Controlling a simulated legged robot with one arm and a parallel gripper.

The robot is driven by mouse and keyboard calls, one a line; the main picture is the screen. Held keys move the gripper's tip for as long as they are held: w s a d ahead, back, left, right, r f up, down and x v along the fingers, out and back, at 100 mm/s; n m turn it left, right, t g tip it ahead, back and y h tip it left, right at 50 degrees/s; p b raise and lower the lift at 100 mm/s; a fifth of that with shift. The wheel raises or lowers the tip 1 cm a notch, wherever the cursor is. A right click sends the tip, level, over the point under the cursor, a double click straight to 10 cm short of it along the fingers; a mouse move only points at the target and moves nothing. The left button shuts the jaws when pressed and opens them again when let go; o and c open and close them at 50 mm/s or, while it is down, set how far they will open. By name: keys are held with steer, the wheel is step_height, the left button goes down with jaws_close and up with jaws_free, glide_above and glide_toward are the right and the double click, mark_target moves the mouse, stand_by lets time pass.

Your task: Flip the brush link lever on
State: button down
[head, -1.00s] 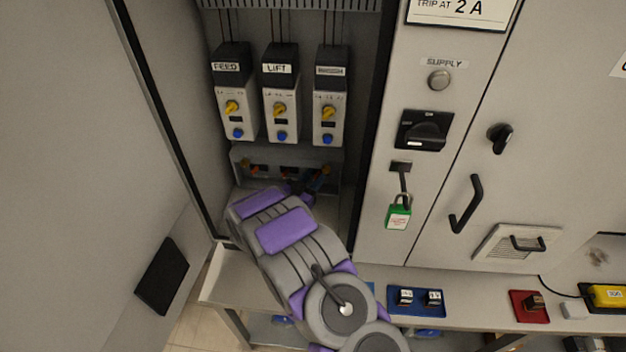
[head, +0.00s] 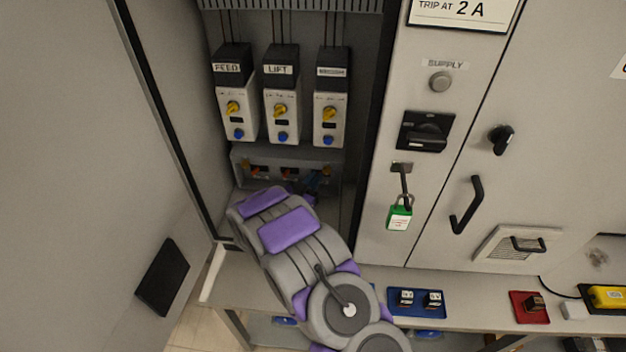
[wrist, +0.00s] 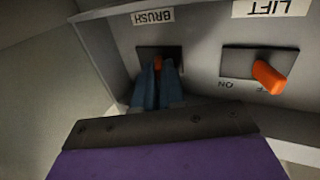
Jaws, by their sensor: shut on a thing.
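The brush link lever (wrist: 157,64) is a small orange lever in a dark slot under an upside-down BRUSH label (wrist: 153,17) in the wrist view. My gripper (wrist: 157,75) has its blue fingertips closed around it, so only a sliver of orange shows and its position cannot be read. In the head view my gripper (head: 316,183) reaches the right end of the grey link panel (head: 240,163), below the three breaker units.
The orange lift lever (wrist: 268,77) is beside the brush lever, partly covering its ON/OFF marking. The FEED breaker (head: 235,105) and LIFT breaker (head: 281,105) stand above the panel. The cabinet's side walls are close. A green padlock (head: 399,217) hangs to the right.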

steer(key=n+y, duration=0.1)
steer(key=y, duration=0.1)
steer(key=d+n+t+y, duration=0.1)
steer(key=y, duration=0.1)
steer(key=n+y, duration=0.2)
steer(key=shift+s+d+t, duration=0.2)
steer(key=shift+d+t, duration=0.05)
steer(key=shift+t, duration=0.15)
steer(key=c, duration=1.2)
jaws_free()
steer(key=shift+s, duration=0.1)
steer(key=s+p, duration=0.1)
steer(key=s, duration=0.4)
steer(key=s+a, duration=0.1)
steer(key=s, duration=0.5)
steer(key=s+p, duration=0.1)
steer(key=s, duration=0.5)
steer(key=shift+a+f+p, duration=0.1)
steer(key=shift+a+p, duration=0.25)
steer(key=shift+a, duration=0.05)
